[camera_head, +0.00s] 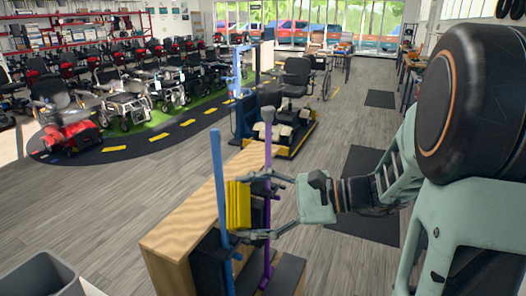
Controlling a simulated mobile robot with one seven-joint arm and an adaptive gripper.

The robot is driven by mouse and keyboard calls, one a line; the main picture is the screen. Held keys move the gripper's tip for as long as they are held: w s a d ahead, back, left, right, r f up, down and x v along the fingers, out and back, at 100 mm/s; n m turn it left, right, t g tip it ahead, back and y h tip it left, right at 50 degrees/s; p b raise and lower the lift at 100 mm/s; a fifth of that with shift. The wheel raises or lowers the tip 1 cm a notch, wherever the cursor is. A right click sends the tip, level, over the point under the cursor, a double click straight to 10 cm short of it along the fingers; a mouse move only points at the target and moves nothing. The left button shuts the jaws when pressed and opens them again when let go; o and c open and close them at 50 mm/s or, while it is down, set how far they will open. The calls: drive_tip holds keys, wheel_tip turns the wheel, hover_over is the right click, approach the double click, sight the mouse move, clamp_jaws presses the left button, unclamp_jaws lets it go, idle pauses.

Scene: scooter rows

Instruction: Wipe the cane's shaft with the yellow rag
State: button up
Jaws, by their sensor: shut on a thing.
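My gripper (244,206) reaches in from the right and is shut on the yellow rag (238,207), which shows as an upright, ridged yellow block between the fingertips. A blue upright shaft (219,180) stands just left of the rag; I cannot tell whether they touch. A purple upright shaft (267,215) with a grey top stands to the right of the rag, in line with my fingers. Both shafts look like canes, standing by a dark holder. The fingers and rag hide small parts of them.
A wood-topped counter (177,229) runs behind the shafts, and a grey bin (43,276) stands at the lower left. A mobility chair (285,120) is behind. Scooters (62,115) line the left. Grey floor is open at centre left. A dark mat (365,180) lies beyond my arm.

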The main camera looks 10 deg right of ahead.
drive_tip(key=w+d+r+m+t+y, duration=0.1)
drive_tip(key=d+r+t, duration=0.1)
drive_tip(key=r, duration=0.4)
drive_tip(key=w+d+r+m+t, duration=0.1)
drive_tip(key=r+t, duration=0.1)
drive_tip(key=r, duration=0.3)
drive_tip(key=shift+m+t, duration=0.3)
drive_tip(key=shift+x, duration=2.8)
drive_tip(key=shift+x, duration=1.2)
drive_tip(key=shift+w+d+r, duration=0.1)
drive_tip(key=shift+r, duration=0.1)
drive_tip(key=w+d, duration=0.2)
drive_tip(key=w, duration=0.1)
drive_tip(key=shift+w+d+f+b, duration=0.1)
drive_tip(key=shift+w+b, duration=0.05)
drive_tip(key=shift+b, duration=0.15)
drive_tip(key=shift+s+a+b, duration=0.3)
drive_tip(key=shift+s+a, duration=0.3)
drive_tip(key=shift+s, duration=0.2)
drive_tip(key=shift+s+a+b, duration=0.25)
drive_tip(key=shift+s+a, duration=0.4)
drive_tip(key=shift+s, duration=0.2)
